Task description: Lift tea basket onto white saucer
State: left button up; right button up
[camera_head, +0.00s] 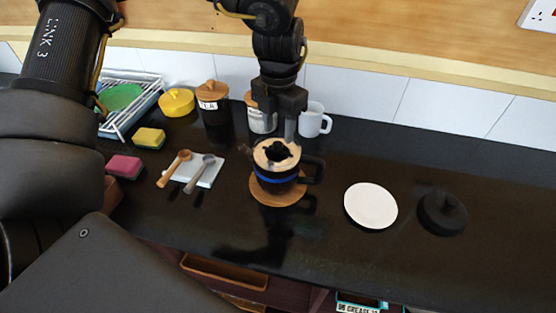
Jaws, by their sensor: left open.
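The tea basket (267,151) shows as a beige round top with a dark middle, seated in the mouth of a dark teapot (268,182) with a blue band. Its lower part is hidden inside the pot. The teapot stands on a round wooden coaster (272,202). The white saucer (371,206) lies bare on the black counter to the right of the pot. My left gripper (287,133) points down just above the back of the basket, open with nothing held. I cannot tell whether its fingertips touch the basket. My right gripper is out of view.
A black lid (442,212) lies right of the saucer. A white mug (313,121) and jars (213,103) stand behind the pot. Spoons (175,169) on a white rest and sponges (149,137) are at left. The counter between pot and saucer is clear.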

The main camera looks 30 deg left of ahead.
aim_at(278, 143)
pick_arm(q)
jog(key=shift+f, duration=1.6)
jog(key=shift+c, duration=0.3)
grip_shut()
